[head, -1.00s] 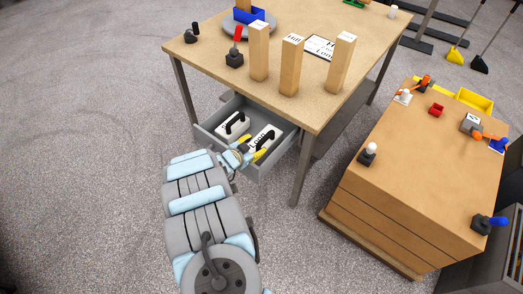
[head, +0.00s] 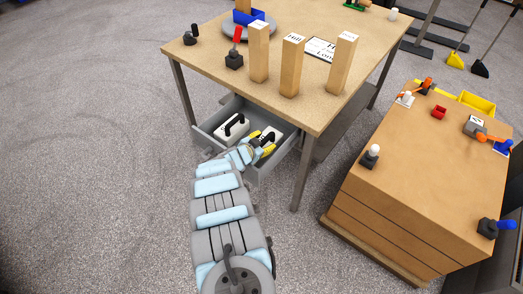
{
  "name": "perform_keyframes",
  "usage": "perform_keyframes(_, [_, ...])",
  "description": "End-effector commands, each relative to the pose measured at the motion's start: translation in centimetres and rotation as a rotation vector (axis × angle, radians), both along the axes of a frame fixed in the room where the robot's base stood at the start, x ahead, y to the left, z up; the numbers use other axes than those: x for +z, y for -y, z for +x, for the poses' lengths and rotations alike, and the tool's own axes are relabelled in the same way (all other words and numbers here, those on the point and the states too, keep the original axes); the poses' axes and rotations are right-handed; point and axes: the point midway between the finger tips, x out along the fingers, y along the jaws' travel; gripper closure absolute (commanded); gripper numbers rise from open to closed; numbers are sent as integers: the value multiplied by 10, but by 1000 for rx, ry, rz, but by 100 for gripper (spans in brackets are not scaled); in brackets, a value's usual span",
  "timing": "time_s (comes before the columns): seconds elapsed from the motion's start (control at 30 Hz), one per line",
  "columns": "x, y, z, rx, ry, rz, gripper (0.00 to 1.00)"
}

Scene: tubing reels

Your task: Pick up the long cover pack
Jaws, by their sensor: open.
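Two white packs with black handles lie in the open grey drawer (head: 211,121) under the table. The left pack (head: 222,134) is in clear view, but its label is too small to read. The right pack (head: 272,133) shows only in part behind my gripper; the earlier view shows "Long" on its top. My gripper (head: 265,146), with yellow fingertips, is open over the right pack at its black handle. I cannot tell whether the fingers are around the handle or only above it.
The wooden table (head: 205,62) above the drawer carries several tall wooden blocks, a red-handled switch (head: 235,55) and a blue bin (head: 249,17). A wooden cabinet (head: 425,165) with small fixtures stands at the right. The floor at the left is clear.

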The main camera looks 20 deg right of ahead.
Motion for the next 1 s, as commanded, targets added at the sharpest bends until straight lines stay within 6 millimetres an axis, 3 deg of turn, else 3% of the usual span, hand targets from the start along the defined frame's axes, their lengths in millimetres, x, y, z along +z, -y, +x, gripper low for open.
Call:
perform_keyframes(0.3, [0,1,1,1,1,0,45])
perform_keyframes(0.37, [0,1,2,1,1,0,59])
perform_keyframes(0.5, [0,1,2,1,1,0,99])
perform_keyframes(1.0, [10,1,3,2,3,-1,100])
